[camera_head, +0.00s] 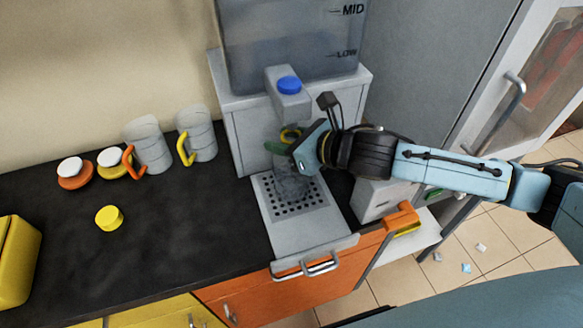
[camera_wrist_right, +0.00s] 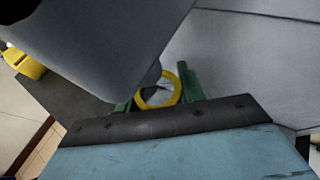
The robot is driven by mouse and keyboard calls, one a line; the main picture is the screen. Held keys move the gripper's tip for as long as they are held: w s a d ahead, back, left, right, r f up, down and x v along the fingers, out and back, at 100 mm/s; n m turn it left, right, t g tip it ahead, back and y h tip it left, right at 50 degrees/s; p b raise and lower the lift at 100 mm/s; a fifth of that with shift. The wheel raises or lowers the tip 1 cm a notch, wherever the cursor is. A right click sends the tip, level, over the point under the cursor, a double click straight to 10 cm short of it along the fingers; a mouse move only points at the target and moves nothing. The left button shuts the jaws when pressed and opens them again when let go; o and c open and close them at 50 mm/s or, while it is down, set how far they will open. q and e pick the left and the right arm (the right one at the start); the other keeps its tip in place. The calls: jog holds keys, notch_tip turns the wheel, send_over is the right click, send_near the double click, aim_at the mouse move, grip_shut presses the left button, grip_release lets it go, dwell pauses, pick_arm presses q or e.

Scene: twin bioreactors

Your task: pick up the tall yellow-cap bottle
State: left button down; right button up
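A clear bottle (camera_head: 292,184) with a yellow ring at its open mouth stands upright on the perforated drip tray (camera_head: 266,203), under the dispenser spout (camera_head: 291,100). No cap is on it. My right gripper (camera_head: 287,142) reaches in from the right at its neck. In the right wrist view the green fingers (camera_wrist_right: 160,94) lie close on both sides of the yellow ring (camera_wrist_right: 177,92) and look shut on it; the spout hides part of one finger. A loose yellow cap (camera_head: 109,218) lies on the counter. My left gripper is not in view.
A tank (camera_head: 290,45) sits above the dispenser. Two clear mugs, one with an orange handle (camera_head: 129,159) and one with a yellow handle (camera_head: 185,149), stand left of it. White-topped orange and yellow lids (camera_head: 75,180) lie further left. The front of the black counter (camera_head: 165,240) is clear.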

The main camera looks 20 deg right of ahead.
jog(key=shift+f, duration=0.1)
grip_shut()
dwell(0.3)
